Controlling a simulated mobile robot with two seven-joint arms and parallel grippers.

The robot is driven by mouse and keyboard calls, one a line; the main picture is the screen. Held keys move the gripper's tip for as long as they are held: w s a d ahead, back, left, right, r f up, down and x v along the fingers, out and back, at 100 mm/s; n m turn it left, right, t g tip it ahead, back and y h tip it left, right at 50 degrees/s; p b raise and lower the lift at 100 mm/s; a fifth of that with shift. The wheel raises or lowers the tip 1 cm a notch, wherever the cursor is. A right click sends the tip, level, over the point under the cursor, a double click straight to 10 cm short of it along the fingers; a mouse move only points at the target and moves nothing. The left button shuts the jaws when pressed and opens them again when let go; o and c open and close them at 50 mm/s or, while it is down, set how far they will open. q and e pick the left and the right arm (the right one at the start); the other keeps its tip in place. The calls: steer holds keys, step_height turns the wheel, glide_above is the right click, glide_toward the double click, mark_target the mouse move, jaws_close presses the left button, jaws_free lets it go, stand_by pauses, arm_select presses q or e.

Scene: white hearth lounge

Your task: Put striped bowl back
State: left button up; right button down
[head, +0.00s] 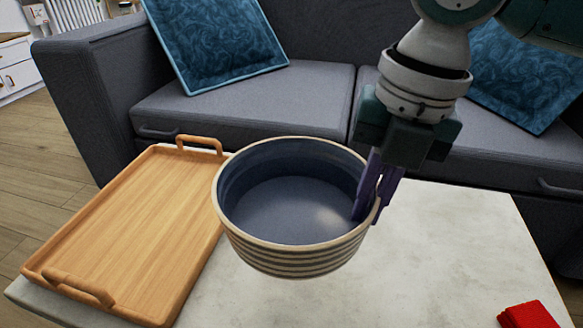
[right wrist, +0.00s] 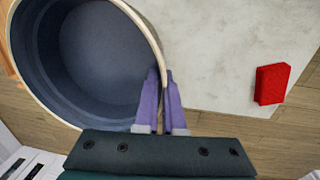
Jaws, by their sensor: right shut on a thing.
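The striped bowl (head: 300,262) is cream with dark bands outside and dark blue inside. It is upright and empty, and in the head view it appears held above the white table. My right gripper (head: 376,192) is shut on its right rim, one finger inside and one outside. In the right wrist view the bowl (right wrist: 98,60) fills the upper left, with its rim between the purple fingers (right wrist: 165,95). My left gripper is not in view.
A wooden tray (head: 140,232) with two handles lies empty on the left of the table (head: 440,262). A red block (head: 527,315) is at the table's right front, also in the right wrist view (right wrist: 271,84). A grey sofa (head: 300,98) with blue cushions stands behind.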

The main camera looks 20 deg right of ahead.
step_height(320, 180, down, 7)
steer(key=b, duration=0.3)
steer(key=shift+f, duration=0.15)
step_height(320, 180, down, 4)
steer(key=b, duration=0.3)
steer(key=shift+s+f, duration=0.1)
steer(key=shift+f, duration=0.05)
steer(key=c, duration=1.5)
jaws_free()
steer(key=shift+f, duration=0.15)
steer(key=o, duration=0.5)
